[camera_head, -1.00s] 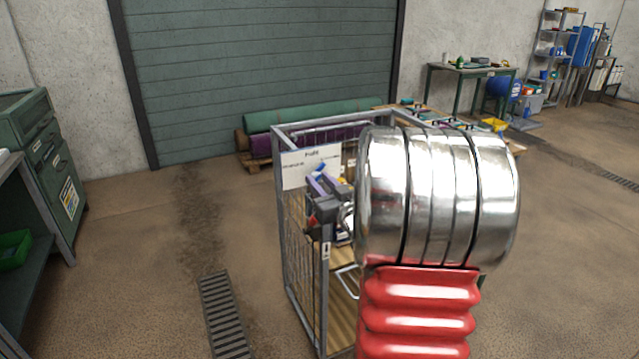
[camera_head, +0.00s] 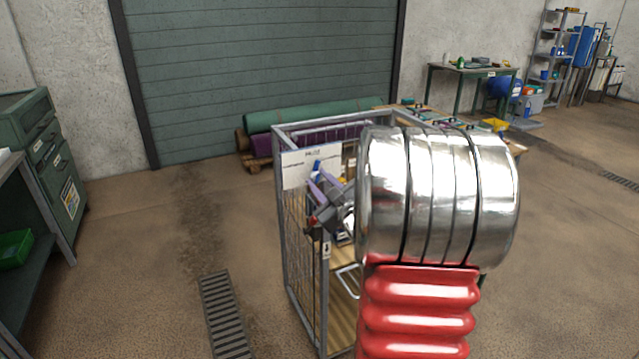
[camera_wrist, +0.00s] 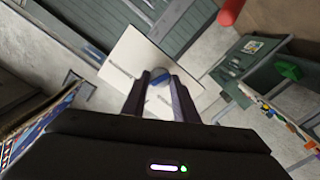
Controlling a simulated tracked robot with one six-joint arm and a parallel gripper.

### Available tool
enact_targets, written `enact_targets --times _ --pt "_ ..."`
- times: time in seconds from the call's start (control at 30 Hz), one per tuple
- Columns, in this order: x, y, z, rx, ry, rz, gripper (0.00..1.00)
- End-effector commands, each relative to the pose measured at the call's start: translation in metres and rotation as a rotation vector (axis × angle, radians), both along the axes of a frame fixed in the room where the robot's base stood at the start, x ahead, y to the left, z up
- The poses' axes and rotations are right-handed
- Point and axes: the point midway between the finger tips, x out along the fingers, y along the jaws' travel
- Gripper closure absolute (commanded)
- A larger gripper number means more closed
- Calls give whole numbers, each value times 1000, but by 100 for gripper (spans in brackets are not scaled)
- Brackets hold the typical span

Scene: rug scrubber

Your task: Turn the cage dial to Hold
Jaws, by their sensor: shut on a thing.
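The cage (camera_head: 288,240) is a grey wire-mesh frame trolley in the middle of the head view. A white panel (camera_head: 293,172) with small print, too blurred to read surely, is on its upper part. The blue dial (camera_head: 316,165) sits on this panel and stands nearly upright in the head view. My gripper (camera_head: 319,178) is at the panel, shut on the dial, its two purple-grey fingers on either side. The wrist view shows the dial (camera_wrist: 160,73) between the fingertips, partly hidden, with the panel (camera_wrist: 128,58) behind, tilted in the picture.
My own silver and red arm hides the cage's right side. Rolled rugs (camera_head: 310,115) lie on a pallet behind, before a green shutter (camera_head: 260,50). A green cabinet and bench (camera_head: 40,160) stand at left. The floor between bench and cage is clear, with a drain grate (camera_head: 225,310).

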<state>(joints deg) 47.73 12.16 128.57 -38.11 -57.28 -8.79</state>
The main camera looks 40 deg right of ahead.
Motion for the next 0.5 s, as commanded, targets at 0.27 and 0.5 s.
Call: enact_targets --times 0.27,0.5 --pt "1 3 -1 -195 59 6 96" --pt "1 4 -2 -285 85 7 96"
